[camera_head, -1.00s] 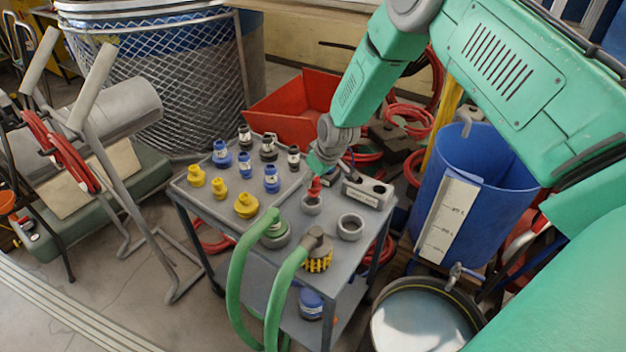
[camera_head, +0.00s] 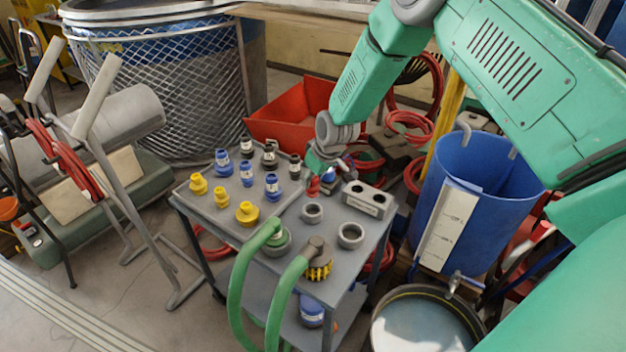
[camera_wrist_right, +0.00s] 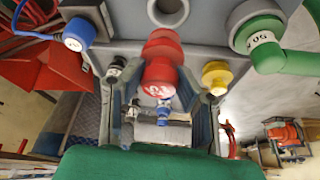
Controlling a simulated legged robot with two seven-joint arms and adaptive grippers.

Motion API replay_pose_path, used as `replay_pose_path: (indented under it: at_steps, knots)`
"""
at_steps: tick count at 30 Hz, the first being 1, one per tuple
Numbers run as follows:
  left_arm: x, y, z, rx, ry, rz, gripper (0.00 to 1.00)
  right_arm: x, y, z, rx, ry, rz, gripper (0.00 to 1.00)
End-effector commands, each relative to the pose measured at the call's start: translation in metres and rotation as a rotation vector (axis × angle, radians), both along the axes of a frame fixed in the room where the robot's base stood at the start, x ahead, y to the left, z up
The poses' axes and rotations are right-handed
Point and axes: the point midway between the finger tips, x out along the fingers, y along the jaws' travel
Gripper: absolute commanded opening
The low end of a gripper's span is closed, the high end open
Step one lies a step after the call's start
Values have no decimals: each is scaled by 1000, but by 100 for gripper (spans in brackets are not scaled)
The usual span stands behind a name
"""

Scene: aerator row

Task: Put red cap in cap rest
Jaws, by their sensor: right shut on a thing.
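The red cap (camera_head: 313,187) is in my right gripper (camera_head: 316,174), just above the trolley top, behind a small grey ring (camera_head: 312,212). In the right wrist view the red cap (camera_wrist_right: 160,60) sits between the two fingers of my right gripper (camera_wrist_right: 160,95), which is shut on it. My left gripper is not in view.
Several yellow, blue and black fittings stand on the trolley's left part (camera_head: 222,215). A wider grey ring (camera_head: 350,235) and two green hoses (camera_head: 282,290) are near the front. A blue bin (camera_head: 480,190) stands to the right.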

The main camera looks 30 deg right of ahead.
Motion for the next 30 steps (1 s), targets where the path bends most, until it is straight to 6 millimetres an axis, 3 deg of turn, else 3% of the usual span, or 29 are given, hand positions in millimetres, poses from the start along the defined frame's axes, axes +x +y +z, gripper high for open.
replay_pose_path:
  at_steps: [18,30]
  knots:
    - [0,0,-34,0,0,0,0,0,0,-46,0,-1,0,0]
    - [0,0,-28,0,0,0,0,-2,1,-41,0,-1,0,0]
